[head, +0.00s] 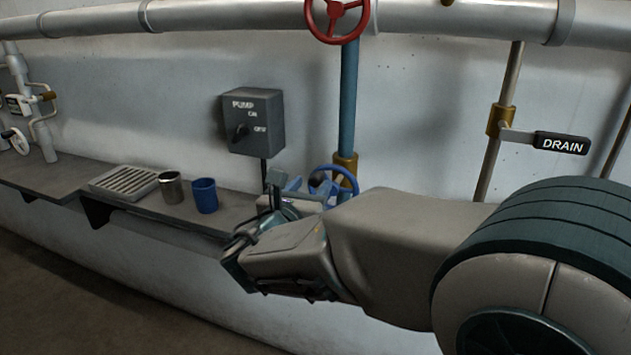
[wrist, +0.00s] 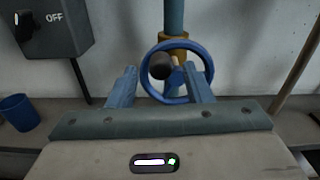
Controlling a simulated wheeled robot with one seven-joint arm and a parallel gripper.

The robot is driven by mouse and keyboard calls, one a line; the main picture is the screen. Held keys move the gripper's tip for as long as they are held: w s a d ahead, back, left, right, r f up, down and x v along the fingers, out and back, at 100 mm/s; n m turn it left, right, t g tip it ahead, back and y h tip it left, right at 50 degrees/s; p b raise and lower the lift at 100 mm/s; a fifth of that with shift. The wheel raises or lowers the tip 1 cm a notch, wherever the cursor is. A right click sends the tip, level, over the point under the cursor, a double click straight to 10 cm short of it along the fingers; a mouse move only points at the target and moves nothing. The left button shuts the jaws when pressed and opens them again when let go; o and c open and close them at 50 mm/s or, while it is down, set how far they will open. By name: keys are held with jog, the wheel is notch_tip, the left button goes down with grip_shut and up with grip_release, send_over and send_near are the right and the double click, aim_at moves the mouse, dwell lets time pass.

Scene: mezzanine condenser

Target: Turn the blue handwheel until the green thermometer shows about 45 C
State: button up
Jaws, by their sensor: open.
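The blue handwheel (head: 345,180) sits on a brass fitting at the foot of a blue vertical pipe, partly hidden behind my arm in the head view. In the wrist view the blue handwheel (wrist: 148,70) faces me, with a dark round knob on its upper left. My gripper (wrist: 163,82) is open, its two blue fingers apart in front of the wheel, one at the left and one overlapping its right side. I cannot tell whether a finger touches the rim. My gripper also shows in the head view (head: 290,190). No green thermometer is in view.
A grey pump switch box (head: 254,122) hangs on the wall left of the wheel. A blue cup (head: 204,196), a metal cup (head: 171,187) and a slotted tray (head: 125,181) stand on the shelf. A red handwheel (head: 338,16) is above, and a DRAIN lever (head: 561,143) is at right.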

aim_at(313, 183)
jog(key=shift+x, duration=1.7)
jog(key=c, duration=1)
